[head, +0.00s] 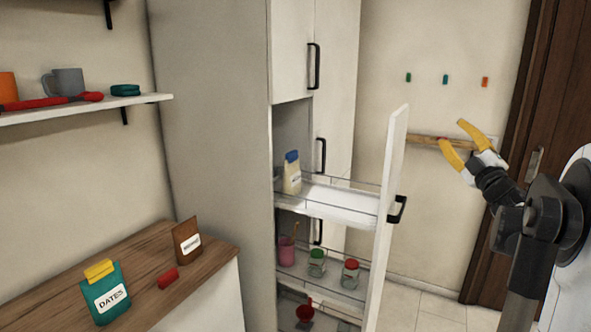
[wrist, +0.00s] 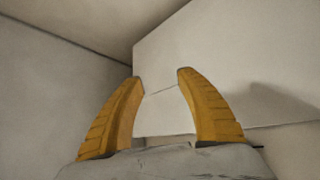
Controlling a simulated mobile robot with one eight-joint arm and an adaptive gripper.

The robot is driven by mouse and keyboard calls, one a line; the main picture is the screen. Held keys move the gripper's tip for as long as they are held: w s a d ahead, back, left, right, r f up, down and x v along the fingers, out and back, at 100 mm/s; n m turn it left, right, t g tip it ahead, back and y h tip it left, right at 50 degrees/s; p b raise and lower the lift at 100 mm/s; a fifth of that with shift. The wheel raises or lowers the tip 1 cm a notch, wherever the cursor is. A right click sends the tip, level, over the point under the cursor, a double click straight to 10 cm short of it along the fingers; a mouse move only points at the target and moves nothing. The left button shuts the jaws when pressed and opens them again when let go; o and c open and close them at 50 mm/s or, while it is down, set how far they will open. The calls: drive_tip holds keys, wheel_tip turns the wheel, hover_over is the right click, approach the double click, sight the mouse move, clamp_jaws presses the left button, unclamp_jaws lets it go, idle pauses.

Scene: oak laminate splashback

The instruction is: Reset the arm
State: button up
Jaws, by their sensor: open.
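My gripper (head: 452,134) is at the right in the head view, with its two yellow fingers spread apart and nothing between them. It is in the air to the right of the open pull-out unit's white front panel (head: 392,215), apart from it as far as I can tell. The wrist view shows the same open fingers (wrist: 160,76) with only plain pale surfaces beyond them. My dark arm link reaches in from the right edge of the head view.
A counter (head: 215,272) at lower left bears a dates bag (head: 106,293), a brown bag (head: 187,240) and a red item (head: 168,278). A wall shelf (head: 140,99) holds a mug (head: 67,82).

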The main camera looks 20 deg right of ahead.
drive_tip(key=a+f+m+g+h, duration=0.1)
drive_tip(key=a+f+m+g, duration=0.15)
drive_tip(key=a, duration=0.45)
drive_tip(key=a+f+m+g+h, duration=0.1)
drive_tip(key=a+m+g, duration=0.1)
drive_tip(key=a+m, duration=0.35)
drive_tip(key=a+f+m+g+h, duration=0.1)
drive_tip(key=a+f+m+g, duration=0.1)
drive_tip(key=a, duration=0.6)
drive_tip(key=s+a+f+g+y, duration=0.4)
drive_tip(key=s+a+f, duration=0.6)
drive_tip(key=a+f, duration=0.2)
drive_tip(key=s+a+f+g+y, duration=0.4)
drive_tip(key=s+a+f, duration=0.6)
drive_tip(key=a, duration=0.6)
drive_tip(key=shift+s+f, duration=0.2)
drive_tip(key=shift+f, duration=0.65)
